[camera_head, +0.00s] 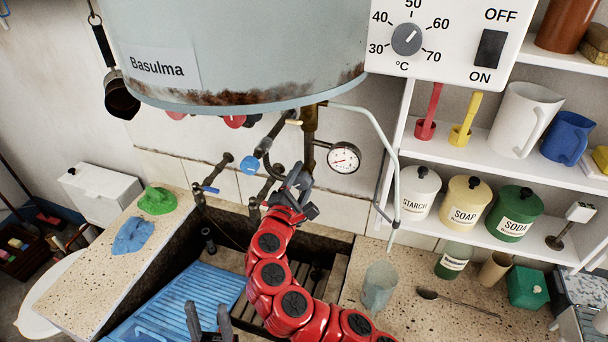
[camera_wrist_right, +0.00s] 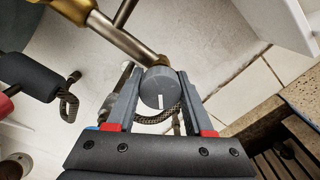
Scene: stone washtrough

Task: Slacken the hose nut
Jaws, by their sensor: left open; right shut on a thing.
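The hose nut (camera_wrist_right: 158,90) looks like a grey round piece with a white mark, at the end of a steel pipe in the right wrist view. My right gripper (camera_wrist_right: 156,92) is shut on it, with one finger on each side. A braided hose (camera_wrist_right: 172,114) shows behind it. In the head view my right gripper (camera_head: 297,180) is below the boiler's brass pipe, and its fingers and wrist hide the nut. My left gripper (camera_head: 207,312) is open and empty at the bottom edge, over the blue washboard (camera_head: 165,308).
The rusty-edged boiler (camera_head: 250,50) hangs above. A pressure gauge (camera_head: 344,158), a blue knob (camera_head: 249,165) and a thin bent pipe (camera_head: 383,135) are close to my right gripper. A glass (camera_head: 379,286) and a spoon (camera_head: 455,300) are on the right counter.

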